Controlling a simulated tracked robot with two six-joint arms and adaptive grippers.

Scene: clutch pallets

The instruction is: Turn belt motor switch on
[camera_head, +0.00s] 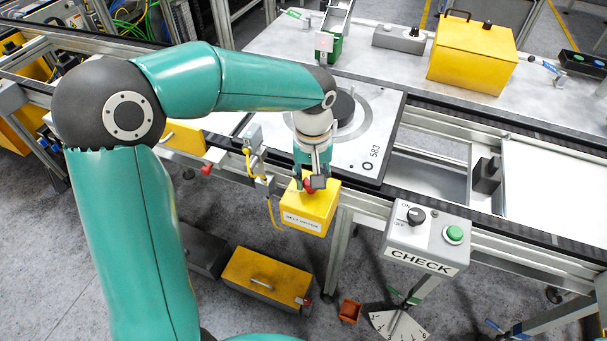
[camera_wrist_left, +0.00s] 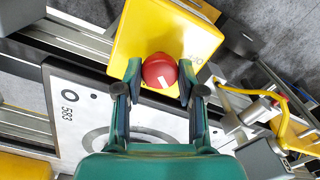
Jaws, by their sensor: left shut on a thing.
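The belt motor box (camera_head: 309,208) is yellow with a white "BELT MOTOR" label and hangs at the front edge of the conveyor. Its red round knob (camera_wrist_left: 160,71) with a white mark sits on the yellow face (camera_wrist_left: 190,30) in the left wrist view. My left gripper (camera_head: 309,184) is at the top of the box, and in the wrist view its two fingers (camera_wrist_left: 160,88) are on either side of the knob, shut on it. Part of the knob is hidden by the gripper in the head view. My right gripper is not in view.
A grey CHECK box (camera_head: 425,240) with a black knob and green button stands right of the motor box. A pallet plate marked 583 (camera_head: 350,130) lies on the conveyor behind. A yellow case (camera_head: 473,52) stands on the back table. A yellow drawer (camera_head: 266,280) is below.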

